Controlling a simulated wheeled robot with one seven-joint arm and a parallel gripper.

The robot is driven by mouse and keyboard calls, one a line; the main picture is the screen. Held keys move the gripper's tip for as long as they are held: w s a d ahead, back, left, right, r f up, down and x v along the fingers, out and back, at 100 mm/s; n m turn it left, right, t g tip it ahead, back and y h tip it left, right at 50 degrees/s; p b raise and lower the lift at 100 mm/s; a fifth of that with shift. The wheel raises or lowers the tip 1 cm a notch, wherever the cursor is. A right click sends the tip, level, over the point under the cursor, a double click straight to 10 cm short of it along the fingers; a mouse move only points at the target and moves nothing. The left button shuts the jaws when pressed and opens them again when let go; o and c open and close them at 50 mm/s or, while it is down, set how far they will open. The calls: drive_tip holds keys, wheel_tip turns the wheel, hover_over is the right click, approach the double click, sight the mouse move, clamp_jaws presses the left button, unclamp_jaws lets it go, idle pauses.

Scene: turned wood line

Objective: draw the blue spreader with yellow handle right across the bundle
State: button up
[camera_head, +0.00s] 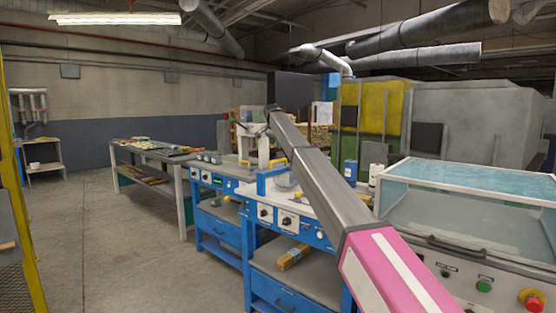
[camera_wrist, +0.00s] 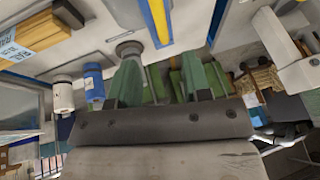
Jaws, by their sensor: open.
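A blue bar with a yellow strip, which looks like the spreader (camera_wrist: 157,22), shows at the top middle of the wrist view. It lies ahead of the gap between my gripper's (camera_wrist: 161,68) green fingers, which are open with nothing seen between them. In the head view a blue piece (camera_head: 272,181) with yellow parts stands on the blue workbench; I cannot tell if it is the spreader. My gripper is hard to make out there, at the far end of my arm. A labelled wood bundle (camera_wrist: 32,40) shows upper left in the wrist view; I cannot tell whether it is the task's bundle.
A clear-topped machine (camera_head: 470,185) is on the right. A wood bundle (camera_head: 293,257) lies on the bench's lower shelf. A grey table (camera_head: 150,150) stands left; floor there is clear.

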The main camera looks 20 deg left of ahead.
drive_tip(key=x, duration=1)
clamp_jaws()
